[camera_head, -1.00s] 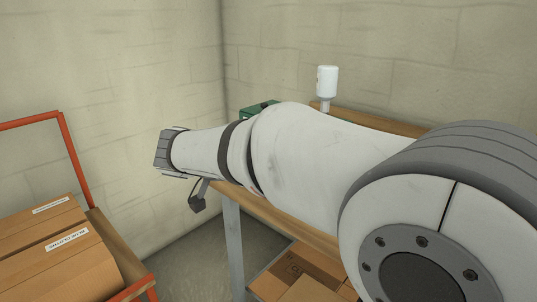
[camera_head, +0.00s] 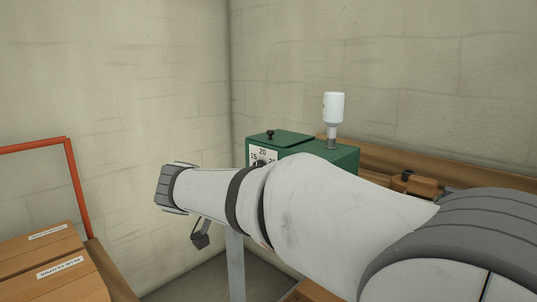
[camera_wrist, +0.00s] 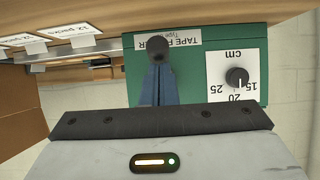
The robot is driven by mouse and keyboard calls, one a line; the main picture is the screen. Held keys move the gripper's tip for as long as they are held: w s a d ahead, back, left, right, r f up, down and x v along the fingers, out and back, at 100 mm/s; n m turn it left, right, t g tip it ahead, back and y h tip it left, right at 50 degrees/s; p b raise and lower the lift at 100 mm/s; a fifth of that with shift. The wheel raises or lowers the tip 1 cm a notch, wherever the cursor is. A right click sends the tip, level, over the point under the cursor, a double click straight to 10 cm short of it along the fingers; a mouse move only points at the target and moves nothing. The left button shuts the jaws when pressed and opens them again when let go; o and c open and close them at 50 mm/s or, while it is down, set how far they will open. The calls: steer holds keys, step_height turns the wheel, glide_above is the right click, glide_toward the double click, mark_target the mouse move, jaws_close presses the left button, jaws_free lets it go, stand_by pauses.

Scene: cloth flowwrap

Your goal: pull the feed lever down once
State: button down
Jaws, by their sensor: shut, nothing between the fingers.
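The green tape feeder (camera_head: 345,157) stands on the bench in the corner, partly hidden behind my arm in the head view. In the wrist view the feeder (camera_wrist: 197,68) appears upside down, with its name label and a "cm" dial (camera_wrist: 237,77). A dark round knob (camera_wrist: 157,47), which looks like the end of the feed lever, shows in front of the label. My gripper (camera_wrist: 158,70) is shut and empty, its blue fingers pointing at this knob. Whether they touch it I cannot tell.
A white cylinder on a grey stem (camera_head: 333,107) stands upright at the feeder. A small black knob (camera_head: 270,134) is on its top. Cardboard boxes (camera_head: 45,265) sit on a red-framed cart (camera_head: 75,185) at left. White labels (camera_wrist: 72,30) line a wooden edge in the wrist view.

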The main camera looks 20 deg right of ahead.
steer(key=shift+s+f, duration=0.1)
steer(key=shift+f, duration=0.35)
steer(key=d+r+p+v, duration=0.1)
steer(key=p+v, duration=0.3)
steer(key=v, duration=0.9)
steer(key=shift+w+a+r, duration=0.15)
steer(key=shift+w+r, duration=0.15)
steer(key=shift+r, duration=0.4)
steer(key=shift+r, duration=0.1)
steer(key=s+d+r+n+g+y+p, duration=0.2)
steer(key=s+d+r+n+y+p, duration=0.1)
steer(key=p, duration=1.2)
steer(key=s+d+r+n+g+y+p, duration=0.1)
steer(key=s+d+r+n+y+p, duration=0.3)
steer(key=s+p, duration=0.6)
steer(key=d+n+y+p, duration=0.2)
steer(key=n+y+p, duration=0.1)
steer(key=n+p, duration=0.1)
steer(key=shift+s+n+g+p, duration=0.25)
steer(key=shift+n+g+p, duration=0.15)
steer(key=shift+p, duration=0.05)
